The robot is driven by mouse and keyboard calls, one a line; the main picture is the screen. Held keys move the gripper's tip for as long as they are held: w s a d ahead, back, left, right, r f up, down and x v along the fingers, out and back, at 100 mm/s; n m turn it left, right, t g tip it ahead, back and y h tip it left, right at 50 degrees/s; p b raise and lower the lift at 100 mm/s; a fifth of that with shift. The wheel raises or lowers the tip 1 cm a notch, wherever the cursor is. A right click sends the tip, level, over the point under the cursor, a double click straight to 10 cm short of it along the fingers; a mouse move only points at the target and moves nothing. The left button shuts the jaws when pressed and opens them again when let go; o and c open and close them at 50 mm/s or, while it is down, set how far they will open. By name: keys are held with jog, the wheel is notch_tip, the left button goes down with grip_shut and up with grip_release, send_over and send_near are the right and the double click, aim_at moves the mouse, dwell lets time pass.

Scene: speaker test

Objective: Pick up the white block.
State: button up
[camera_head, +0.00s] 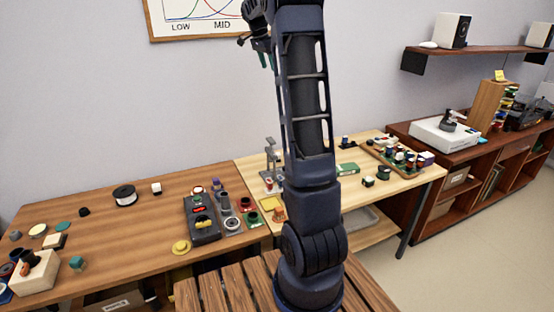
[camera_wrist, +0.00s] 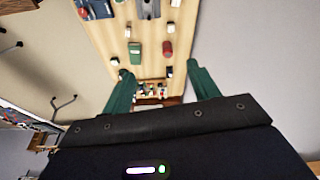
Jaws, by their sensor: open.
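A small white block (camera_head: 156,188) sits on the brown table at the left, to the right of a black-and-white spool (camera_head: 125,195). A cream-topped block (camera_head: 54,241) lies further left on the same table. My gripper (camera_head: 265,58) is high above the tables near the wall picture, partly cut off by the top edge. In the wrist view my gripper (camera_wrist: 158,72) has its green fingers spread wide with nothing between them.
The brown table (camera_head: 105,232) also holds a dark device (camera_head: 201,218) and several small parts. A lighter table (camera_head: 405,188) adjoins it, with a clamp stand (camera_head: 271,168) and a parts tray. A dark red cabinet (camera_head: 440,192) stands at right. A slatted wooden surface (camera_head: 225,290) is in front.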

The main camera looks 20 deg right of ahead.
jog(key=w+d+f+m+g+h, duration=0.1)
jog(key=w+d+f+m, duration=0.2)
jog(key=w+f, duration=0.35)
jog(key=m, duration=0.1)
send_over(277, 153)
jog(key=a, duration=0.4)
notch_tip(277, 153, down, 35)
jog(key=shift+x, duration=5.25)
jog(key=c, duration=1.1)
jog(key=shift+r, duration=0.1)
